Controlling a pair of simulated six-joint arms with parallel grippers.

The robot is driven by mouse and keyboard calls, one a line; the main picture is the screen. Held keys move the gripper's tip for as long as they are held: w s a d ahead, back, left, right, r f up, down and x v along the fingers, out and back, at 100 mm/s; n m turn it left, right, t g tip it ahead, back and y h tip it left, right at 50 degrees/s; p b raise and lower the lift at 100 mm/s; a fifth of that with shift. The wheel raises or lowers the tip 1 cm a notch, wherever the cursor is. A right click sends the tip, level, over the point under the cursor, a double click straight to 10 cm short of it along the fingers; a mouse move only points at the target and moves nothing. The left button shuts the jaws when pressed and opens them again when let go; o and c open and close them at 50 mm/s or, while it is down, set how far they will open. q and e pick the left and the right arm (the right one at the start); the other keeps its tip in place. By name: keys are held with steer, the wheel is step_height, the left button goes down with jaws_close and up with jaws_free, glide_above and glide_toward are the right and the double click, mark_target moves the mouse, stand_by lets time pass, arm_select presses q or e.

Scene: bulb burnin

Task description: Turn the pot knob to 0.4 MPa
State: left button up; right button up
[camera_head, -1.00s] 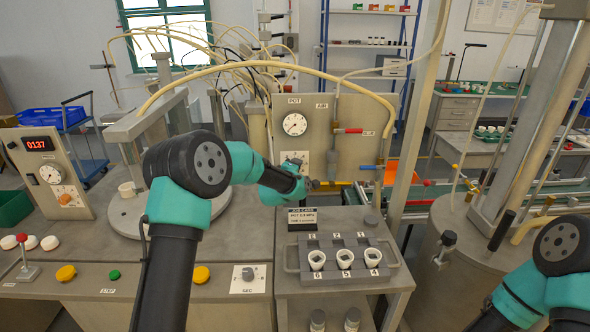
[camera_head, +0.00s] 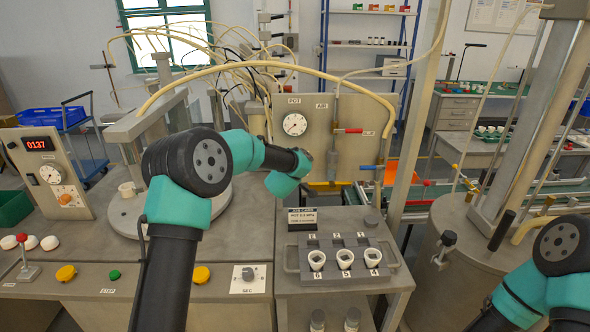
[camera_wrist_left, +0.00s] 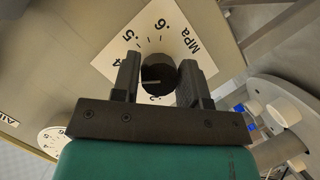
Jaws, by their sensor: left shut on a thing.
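The dark round pot knob (camera_wrist_left: 160,74) sits on a white dial plate (camera_wrist_left: 185,45) with black marks and numbers, seen in the left wrist view. A pale line on the knob points roughly left in that view, a little below the 4 mark; the left finger partly covers that side. My left gripper (camera_wrist_left: 157,78) is shut on the knob, one finger on each side. In the head view my left wrist hides the knob and dial. The POT gauge (camera_head: 294,124) is above them on the panel. My right arm shows at the lower right, its gripper out of frame.
A bench holds a small card (camera_head: 302,218) and a grey tray (camera_head: 345,277) with several white cups, below the panel. A red-handled valve (camera_head: 348,131) and a blue-handled valve (camera_head: 370,167) are right of the gauge. A vessel (camera_head: 440,275) stands at the right.

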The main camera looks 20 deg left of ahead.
arm_select(q)
steer(key=shift+m, duration=0.5)
stand_by(0.3)
steer(key=o, duration=0.9)
steer(key=v, duration=1.7)
steer(key=shift+d+r, duration=0.25)
steer(key=shift+r, duration=0.1)
steer(key=shift+s, duration=0.1)
